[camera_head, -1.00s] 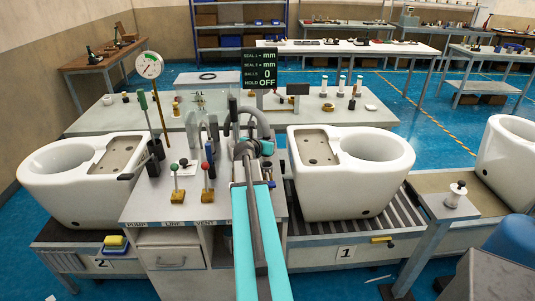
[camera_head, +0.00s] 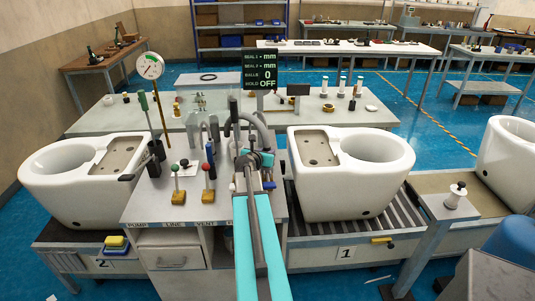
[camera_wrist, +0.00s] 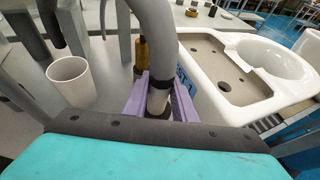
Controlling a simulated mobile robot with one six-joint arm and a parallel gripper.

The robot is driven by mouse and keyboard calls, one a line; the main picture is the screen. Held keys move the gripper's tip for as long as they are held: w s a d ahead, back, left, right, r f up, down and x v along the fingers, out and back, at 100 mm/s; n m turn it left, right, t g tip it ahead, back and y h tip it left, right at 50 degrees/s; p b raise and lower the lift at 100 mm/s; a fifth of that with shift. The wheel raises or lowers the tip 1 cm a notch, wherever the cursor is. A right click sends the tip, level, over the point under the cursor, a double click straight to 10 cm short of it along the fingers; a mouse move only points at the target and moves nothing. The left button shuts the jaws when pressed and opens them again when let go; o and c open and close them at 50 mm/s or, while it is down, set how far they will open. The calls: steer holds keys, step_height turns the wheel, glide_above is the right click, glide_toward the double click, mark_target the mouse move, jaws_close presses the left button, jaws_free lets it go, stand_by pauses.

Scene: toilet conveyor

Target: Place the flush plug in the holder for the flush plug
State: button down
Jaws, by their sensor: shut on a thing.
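My gripper (camera_wrist: 159,98) has purple fingers and is shut on the lower end of a thick grey hose (camera_wrist: 154,32). The hose end has dark bands and stands nearly upright; it looks like the flush plug, but its tip is hidden behind my wrist. In the head view the grey hose (camera_head: 262,125) arches over the middle workbench, and my arm largely covers the gripper. A white open cup (camera_wrist: 70,80) stands left of the fingers in the wrist view, apart from them. I cannot tell which fitting is the flush plug's holder.
White toilets stand on both sides, one left (camera_head: 75,180) and one right (camera_head: 330,195). Levers with green (camera_head: 174,168) and red (camera_head: 206,168) knobs stand left of my arm. A brass-coloured fitting (camera_wrist: 141,52) rises behind the fingers. A display (camera_head: 263,68) stands behind the hose.

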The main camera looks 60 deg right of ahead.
steer(key=shift+f, duration=0.35)
steer(key=shift+f, duration=0.1)
steer(key=c, duration=1.5)
jaws_free()
steer(key=shift+o, duration=0.2)
steer(key=shift+a, duration=0.1)
steer(key=p+v, duration=0.2)
steer(key=v, duration=0.9)
steer(key=shift+a+r, duration=0.3)
steer(key=shift+r, duration=0.05)
steer(key=shift+s+f, duration=0.1)
